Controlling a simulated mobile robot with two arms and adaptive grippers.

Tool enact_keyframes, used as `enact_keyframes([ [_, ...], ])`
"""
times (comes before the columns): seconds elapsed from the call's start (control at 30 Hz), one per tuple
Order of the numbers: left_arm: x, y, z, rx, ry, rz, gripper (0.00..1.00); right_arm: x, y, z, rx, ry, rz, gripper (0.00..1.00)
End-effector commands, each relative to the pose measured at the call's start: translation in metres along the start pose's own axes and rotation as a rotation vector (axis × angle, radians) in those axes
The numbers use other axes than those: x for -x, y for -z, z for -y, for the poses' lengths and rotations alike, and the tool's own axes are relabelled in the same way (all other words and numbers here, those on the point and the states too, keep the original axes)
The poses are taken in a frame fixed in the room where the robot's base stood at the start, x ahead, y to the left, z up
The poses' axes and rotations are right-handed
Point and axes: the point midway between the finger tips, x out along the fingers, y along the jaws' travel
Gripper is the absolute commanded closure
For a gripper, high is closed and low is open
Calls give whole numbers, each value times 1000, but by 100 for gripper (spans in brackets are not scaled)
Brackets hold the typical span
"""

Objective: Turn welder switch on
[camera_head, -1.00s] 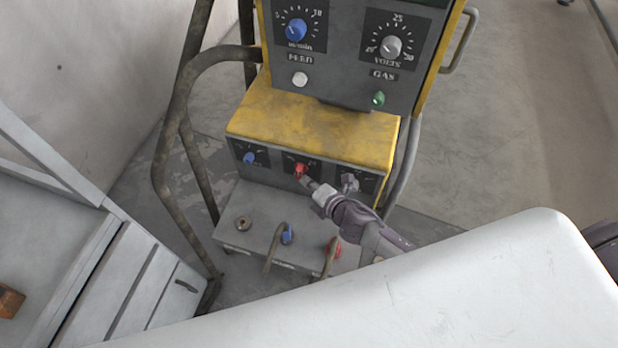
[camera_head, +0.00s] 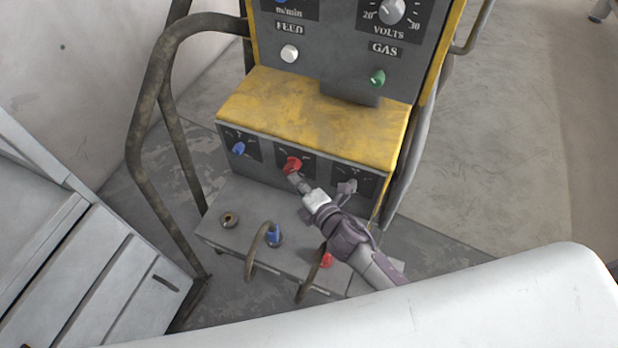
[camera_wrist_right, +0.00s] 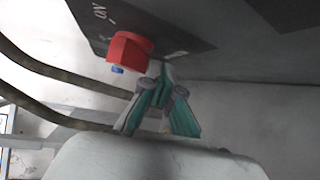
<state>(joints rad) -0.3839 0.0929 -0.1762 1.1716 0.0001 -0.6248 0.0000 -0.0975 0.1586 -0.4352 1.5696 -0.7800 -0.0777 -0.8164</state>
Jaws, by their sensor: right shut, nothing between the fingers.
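The welder (camera_head: 310,115) is a yellow and grey machine. A red knob switch (camera_head: 292,164) sits in the middle of its lower front panel. In the wrist view the red knob (camera_wrist_right: 129,50) shows close up, on a dark plate with the marking "ON" beside it. My right gripper (camera_head: 294,180) is shut and empty, its tips just below the red knob. In the wrist view the gripper's tips (camera_wrist_right: 165,72) are beside the knob, at its right, and appear apart from it. My left gripper is not in view.
A blue knob (camera_head: 238,149) and a grey knob (camera_head: 347,187) flank the red one. Below, a grey ledge (camera_head: 240,245) carries cables with blue and red plugs. A bent tube frame (camera_head: 140,130) stands at the left. A grey slatted cabinet (camera_head: 110,270) is at the lower left.

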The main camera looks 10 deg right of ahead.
Motion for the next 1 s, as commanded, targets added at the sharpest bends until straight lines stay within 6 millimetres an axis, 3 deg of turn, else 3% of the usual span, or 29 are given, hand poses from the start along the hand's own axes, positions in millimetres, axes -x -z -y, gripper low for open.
enact_keyframes([
  [1.0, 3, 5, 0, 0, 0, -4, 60, -8, 5, 1, 1, 1, 0, 100],
])
